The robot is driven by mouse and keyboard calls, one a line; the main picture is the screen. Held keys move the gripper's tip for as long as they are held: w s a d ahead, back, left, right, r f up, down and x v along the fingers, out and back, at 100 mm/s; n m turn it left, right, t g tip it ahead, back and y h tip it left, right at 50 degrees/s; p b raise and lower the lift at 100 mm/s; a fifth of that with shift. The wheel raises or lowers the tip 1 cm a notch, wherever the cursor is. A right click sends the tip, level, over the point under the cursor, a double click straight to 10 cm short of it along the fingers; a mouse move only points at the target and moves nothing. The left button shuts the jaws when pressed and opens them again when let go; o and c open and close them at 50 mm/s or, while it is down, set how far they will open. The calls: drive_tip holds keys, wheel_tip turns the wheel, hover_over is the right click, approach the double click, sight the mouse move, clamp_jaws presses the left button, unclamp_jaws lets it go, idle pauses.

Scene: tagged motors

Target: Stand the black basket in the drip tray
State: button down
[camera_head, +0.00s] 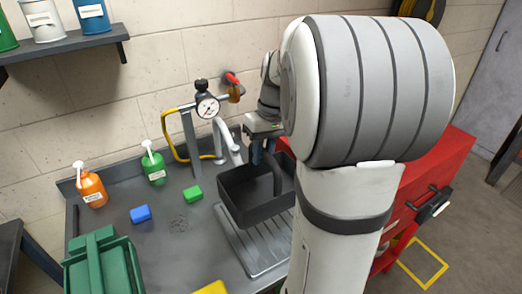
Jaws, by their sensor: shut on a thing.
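The drip tray (257,258) is a grey ribbed metal tray on the bench, below and in front of the basket. The basket covers the tray's far part. Whether the basket touches the tray or hangs above it I cannot tell. My arm hides the right side of the tray.
A pressure gauge (207,106) and pipes stand behind. A red cabinet (437,176) is at right.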

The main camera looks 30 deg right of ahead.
sight(261, 195)
drive_tip(key=shift+f+b, duration=3.8)
drive_tip(key=shift+f, duration=1.7)
drive_tip(key=shift+f+b, duration=0.35)
drive_tip(key=shift+f, duration=0.15)
drive_tip(key=c, duration=1.2)
unclamp_jaws()
drive_tip(key=shift+c, duration=0.2)
wheel_tip(261, 195, up, 8)
drive_tip(key=d, duration=0.2)
drive_tip(key=shift+t+h, duration=0.4)
drive_tip(key=shift+h, duration=0.3)
drive_tip(key=s+a, duration=0.1)
drive_tip(key=a, duration=0.1)
drive_tip(key=s+a+f, duration=0.1)
drive_tip(key=s+a, duration=0.1)
drive_tip(key=a, duration=0.1)
drive_tip(key=s+a+f, duration=0.1)
drive_tip(key=s+a, duration=0.1)
drive_tip(key=a, duration=0.1)
drive_tip(key=shift+s+a+f, duration=0.15)
drive_tip(key=shift+a+f, duration=0.05)
drive_tip(key=shift+a, duration=0.05)
drive_tip(key=s+a+f+t, duration=0.1)
drive_tip(key=s+a+f, duration=0.4)
drive_tip(key=s, duration=0.3)
drive_tip(key=shift+a+t+h, duration=0.4)
drive_tip(key=shift+a, duration=0.1)
